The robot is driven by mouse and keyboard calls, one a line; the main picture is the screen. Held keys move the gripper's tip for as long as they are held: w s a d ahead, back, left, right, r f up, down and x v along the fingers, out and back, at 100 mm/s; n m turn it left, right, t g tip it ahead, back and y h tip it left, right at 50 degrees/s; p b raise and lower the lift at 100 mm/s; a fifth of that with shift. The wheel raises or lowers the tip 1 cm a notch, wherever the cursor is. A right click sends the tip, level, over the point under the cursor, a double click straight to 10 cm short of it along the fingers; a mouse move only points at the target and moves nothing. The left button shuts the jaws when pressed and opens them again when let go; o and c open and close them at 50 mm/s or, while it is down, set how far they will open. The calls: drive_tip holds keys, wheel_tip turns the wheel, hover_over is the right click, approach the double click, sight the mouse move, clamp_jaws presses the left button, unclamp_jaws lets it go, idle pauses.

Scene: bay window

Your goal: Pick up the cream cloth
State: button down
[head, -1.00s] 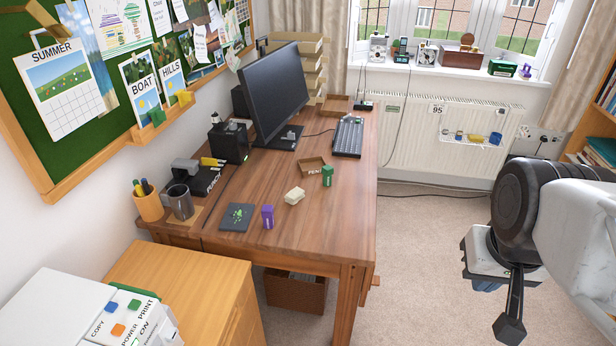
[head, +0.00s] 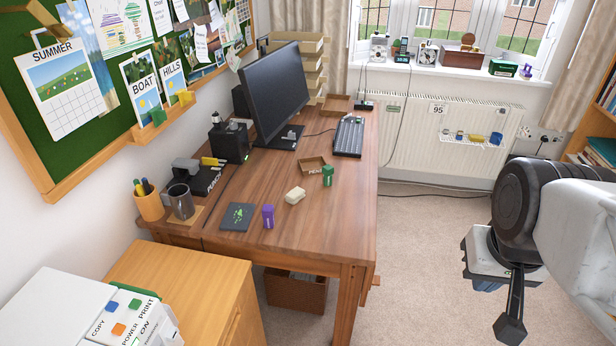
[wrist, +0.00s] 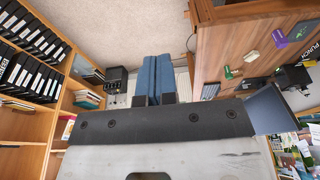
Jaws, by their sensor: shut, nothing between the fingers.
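The cream cloth (head: 295,196) is a small, pale folded block lying on the wooden desk (head: 330,235), between the purple block and the small brown tray. It also shows in the wrist view (wrist: 251,56), on the desk to the right of my fingers. My gripper (head: 510,328) hangs at the right of the head view, over the carpet and well clear of the desk. In the wrist view its two blue fingers (wrist: 153,78) are together, with nothing seen between them.
Near the cloth are a purple block (head: 268,216), a green block (head: 328,175), a small tray (head: 306,170) and a dark notepad (head: 237,217). Carpet lies open between desk and arm.

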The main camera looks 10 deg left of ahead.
unclamp_jaws()
idle(0.6)
